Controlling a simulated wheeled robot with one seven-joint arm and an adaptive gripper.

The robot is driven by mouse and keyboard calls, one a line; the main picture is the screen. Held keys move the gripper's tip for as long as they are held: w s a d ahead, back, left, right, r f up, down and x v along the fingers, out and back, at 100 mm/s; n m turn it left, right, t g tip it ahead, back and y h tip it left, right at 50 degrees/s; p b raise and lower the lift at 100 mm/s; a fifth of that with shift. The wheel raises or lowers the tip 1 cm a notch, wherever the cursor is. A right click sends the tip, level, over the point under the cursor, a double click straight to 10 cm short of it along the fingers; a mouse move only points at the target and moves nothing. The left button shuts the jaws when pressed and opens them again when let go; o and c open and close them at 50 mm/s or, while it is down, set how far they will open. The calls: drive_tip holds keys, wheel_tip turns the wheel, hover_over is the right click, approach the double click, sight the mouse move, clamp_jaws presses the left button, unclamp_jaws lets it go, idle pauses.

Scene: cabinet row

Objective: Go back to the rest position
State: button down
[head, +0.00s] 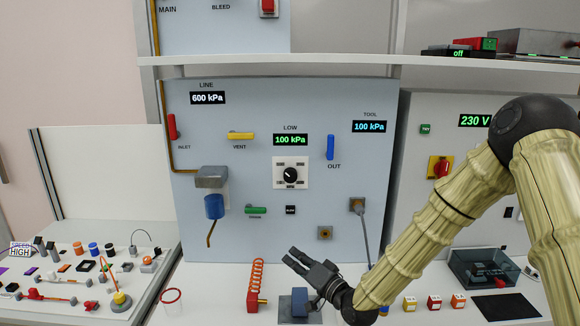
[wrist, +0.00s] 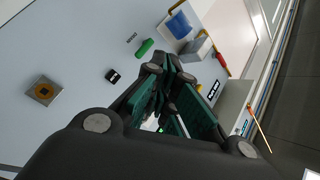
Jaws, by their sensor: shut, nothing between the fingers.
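My gripper (head: 303,264) is low in front of the pale blue pneumatic panel (head: 240,120) in the head view, above the counter and just right of a red coiled hose (head: 257,280). My arm reaches in from the right. In the wrist view the dark fingers (wrist: 168,82) are closed together with nothing between them. The panel's green drain lever (wrist: 145,47) and blue filter bowl (wrist: 180,24) show beyond the fingers there. The fingers look clear of the panel.
A blue block on a grey plate (head: 298,305) stands below my gripper. Several small coloured blocks (head: 433,302) and a clear box (head: 483,268) are at right. A bench of loose parts (head: 75,275) is at left. A shelf (head: 330,66) runs above the panel.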

drive_tip(key=s+d+f+g+h+b, duration=0.1)
drive_tip(key=s+d+f+g+h, duration=0.3)
drive_tip(key=f, duration=0.6)
drive_tip(key=s+d+f, duration=0.1)
drive_tip(key=s+f, duration=0.6)
drive_tip(key=f, duration=0.2)
drive_tip(key=s+d+f+g+h+b, duration=0.1)
drive_tip(key=s+d+f+g+h, duration=0.3)
drive_tip(key=f, duration=0.6)
drive_tip(key=s+d+f+n+g+h, duration=0.1)
drive_tip(key=s+d+f, duration=0.3)
drive_tip(key=s, duration=0.6)
drive_tip(key=s+d+f+n+g+h+b, duration=0.1)
drive_tip(key=s+d+f+g, duration=0.2)
drive_tip(key=s, duration=0.8)
drive_tip(key=s+d+f+g+h+b, duration=0.1)
drive_tip(key=s+d+f, duration=0.4)
drive_tip(key=s, duration=0.6)
wheel_tip(320, 180, down, 2)
drive_tip(key=shift+s+d+f+n+g+h, duration=0.15)
drive_tip(key=shift+d+n+g+h, duration=0.05)
drive_tip(key=shift+n+g+h, duration=0.25)
